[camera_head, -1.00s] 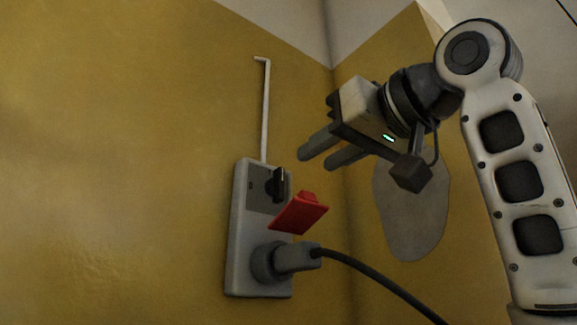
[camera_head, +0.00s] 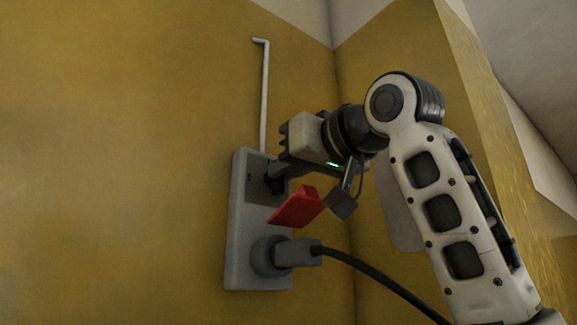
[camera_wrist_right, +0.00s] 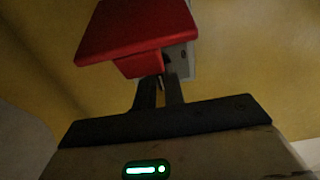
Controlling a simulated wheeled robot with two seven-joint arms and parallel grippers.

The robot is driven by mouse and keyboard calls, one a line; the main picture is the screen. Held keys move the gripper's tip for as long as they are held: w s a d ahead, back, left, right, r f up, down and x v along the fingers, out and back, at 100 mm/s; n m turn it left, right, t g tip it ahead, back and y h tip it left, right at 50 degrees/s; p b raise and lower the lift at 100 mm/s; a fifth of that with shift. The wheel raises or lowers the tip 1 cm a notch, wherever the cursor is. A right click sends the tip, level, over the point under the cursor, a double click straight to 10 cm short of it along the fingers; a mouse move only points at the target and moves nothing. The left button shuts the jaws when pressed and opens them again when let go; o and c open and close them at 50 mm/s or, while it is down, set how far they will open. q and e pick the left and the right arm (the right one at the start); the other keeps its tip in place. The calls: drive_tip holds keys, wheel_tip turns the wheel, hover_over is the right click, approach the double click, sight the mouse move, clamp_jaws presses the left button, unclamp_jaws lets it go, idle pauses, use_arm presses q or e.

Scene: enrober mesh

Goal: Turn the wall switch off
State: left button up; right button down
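The wall switch (camera_head: 238,215) is a grey box on the yellow wall, with a dark knob on its upper part and a red flap (camera_head: 297,207) sticking out below the knob. My right gripper (camera_head: 277,179) has its fingers at the knob, which they largely hide. In the right wrist view, the red flap (camera_wrist_right: 140,32) covers the fingertips, and a narrow gap shows between the fingers (camera_wrist_right: 160,92). I cannot tell whether they grip the knob. Part of the grey box (camera_wrist_right: 182,56) shows behind the flap. My left gripper is not in view.
A grey plug (camera_head: 294,254) sits in the lower part of the box, and its dark cable (camera_head: 375,284) runs down to the right. A thin white conduit (camera_head: 265,95) rises from the box. A wall corner lies just right of it. The wall on the left is clear.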

idle(0.3)
drive_tip(key=shift+n, duration=0.3)
drive_tip(key=n, duration=0.2)
drive_tip(key=shift+n, duration=0.4)
drive_tip(key=n, duration=0.5)
drive_tip(key=shift+s+a, duration=0.1)
drive_tip(key=n, duration=0.4)
drive_tip(key=shift+s+a+f+n, duration=0.1)
drive_tip(key=shift+n, duration=0.3)
drive_tip(key=n, duration=0.4)
drive_tip(key=shift+f+n, duration=0.1)
drive_tip(key=shift+n, duration=0.3)
